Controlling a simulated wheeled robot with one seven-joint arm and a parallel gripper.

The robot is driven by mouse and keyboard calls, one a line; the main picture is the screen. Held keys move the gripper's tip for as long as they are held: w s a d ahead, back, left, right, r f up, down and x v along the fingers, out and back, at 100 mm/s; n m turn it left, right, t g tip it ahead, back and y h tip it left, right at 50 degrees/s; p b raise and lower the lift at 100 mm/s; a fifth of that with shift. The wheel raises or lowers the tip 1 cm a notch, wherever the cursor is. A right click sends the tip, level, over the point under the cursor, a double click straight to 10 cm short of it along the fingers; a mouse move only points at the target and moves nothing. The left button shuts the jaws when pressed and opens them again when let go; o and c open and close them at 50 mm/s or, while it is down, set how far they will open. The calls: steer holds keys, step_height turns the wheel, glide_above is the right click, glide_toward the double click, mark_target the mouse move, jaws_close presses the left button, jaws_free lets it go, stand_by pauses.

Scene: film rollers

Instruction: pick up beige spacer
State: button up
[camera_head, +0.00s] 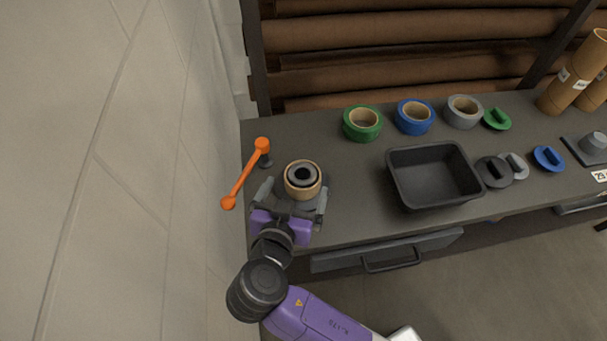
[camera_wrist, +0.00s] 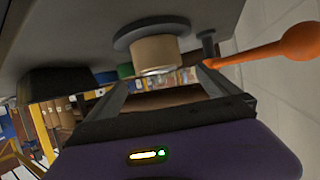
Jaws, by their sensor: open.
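The beige spacer (camera_head: 302,193) is a short tan ring on a round dark base at the left end of the dark bench. A black core shows inside its top. In the wrist view the spacer (camera_wrist: 153,53) hangs in an upside-down picture from the grey base disc. My gripper (camera_head: 296,188) is open, with one finger on each side of the spacer in the head view. In the wrist view the fingertips (camera_wrist: 160,78) stand apart with the spacer just beyond them. I cannot tell whether either finger touches it.
An orange lever (camera_head: 245,175) stands close left of the base, near the wall. A black bin (camera_head: 433,200) is to the right. Green (camera_head: 362,123), blue (camera_head: 414,117) and grey (camera_head: 463,111) tape rolls line the back. Bench between base and bin is clear.

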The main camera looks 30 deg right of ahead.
mark_target(301, 181)
steer(key=shift+p+x, duration=0.6)
steer(key=shift+x, duration=2.2)
steer(key=shift+s, duration=0.1)
steer(key=c, duration=1.5)
